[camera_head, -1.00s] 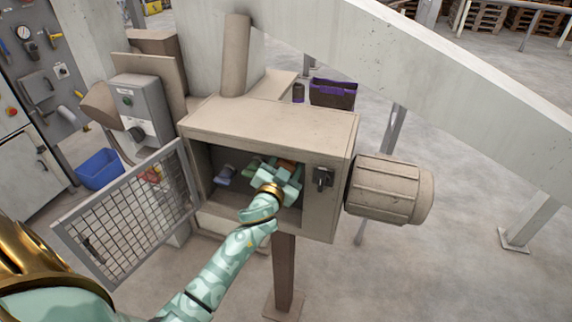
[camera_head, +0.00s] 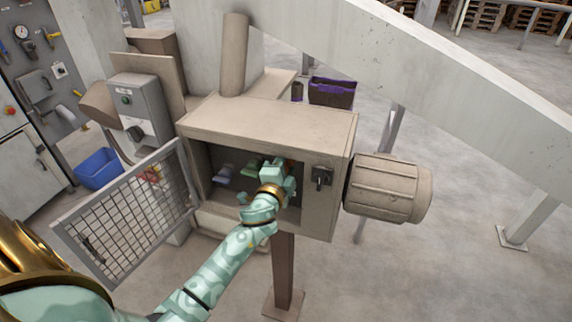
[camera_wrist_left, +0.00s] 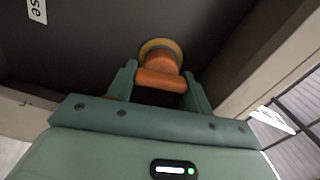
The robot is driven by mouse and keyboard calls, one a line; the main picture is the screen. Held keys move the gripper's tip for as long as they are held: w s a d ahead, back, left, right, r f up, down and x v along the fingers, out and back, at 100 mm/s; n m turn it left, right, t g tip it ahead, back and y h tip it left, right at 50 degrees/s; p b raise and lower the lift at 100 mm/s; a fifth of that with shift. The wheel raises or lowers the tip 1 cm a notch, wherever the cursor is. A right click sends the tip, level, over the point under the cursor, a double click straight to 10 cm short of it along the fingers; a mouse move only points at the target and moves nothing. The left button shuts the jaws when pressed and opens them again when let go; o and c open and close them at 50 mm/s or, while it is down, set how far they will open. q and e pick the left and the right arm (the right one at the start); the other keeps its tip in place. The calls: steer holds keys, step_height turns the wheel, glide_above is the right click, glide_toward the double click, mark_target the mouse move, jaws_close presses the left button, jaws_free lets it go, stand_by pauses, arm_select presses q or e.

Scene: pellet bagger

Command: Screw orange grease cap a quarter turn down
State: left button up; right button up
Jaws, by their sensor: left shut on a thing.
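The orange grease cap (camera_wrist_left: 160,78) shows in the left wrist view, with a round body and a crossbar in front of a yellowish ring (camera_wrist_left: 160,46) on the dark back wall. My left gripper (camera_wrist_left: 160,86) is shut on the cap's crossbar, one finger at each end. My right gripper is not in view.
A mesh guard door (camera_head: 130,212) stands open at the housing's left. A black latch (camera_head: 321,178) is at the opening's right edge, and a motor (camera_head: 390,188) juts out to the right.

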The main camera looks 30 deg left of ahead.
arm_select(q)
steer(key=shift+f+m, duration=0.1)
steer(key=shift+m, duration=0.9)
steer(key=o, duration=1)
